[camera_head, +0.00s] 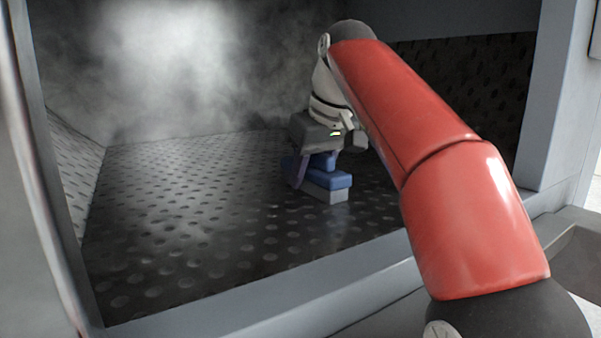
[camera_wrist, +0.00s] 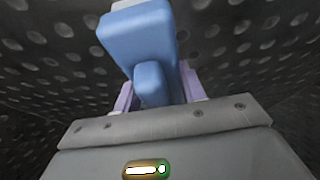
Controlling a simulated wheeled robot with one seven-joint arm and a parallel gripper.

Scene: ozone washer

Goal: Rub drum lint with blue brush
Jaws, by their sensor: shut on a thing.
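The blue brush (camera_head: 327,179) is in my gripper (camera_head: 314,172), inside the drum, low over the perforated floor. Its body is blue with a grey-white layer along the bottom. In the wrist view the blue brush (camera_wrist: 147,45) sits between the two purple fingers of my gripper (camera_wrist: 157,90), which are shut on its handle. The drum (camera_head: 190,215) has a dark metal floor with many dimples or holes. I cannot tell whether the brush touches the floor. Grey, smoky patches show on the back wall; I cannot make out distinct lint.
The drum opening has a grey front sill (camera_head: 290,290) and a frame post on the right (camera_head: 560,100). My red arm reaches in over the sill from the right. The floor left of the brush is clear. Side walls close in at left and right.

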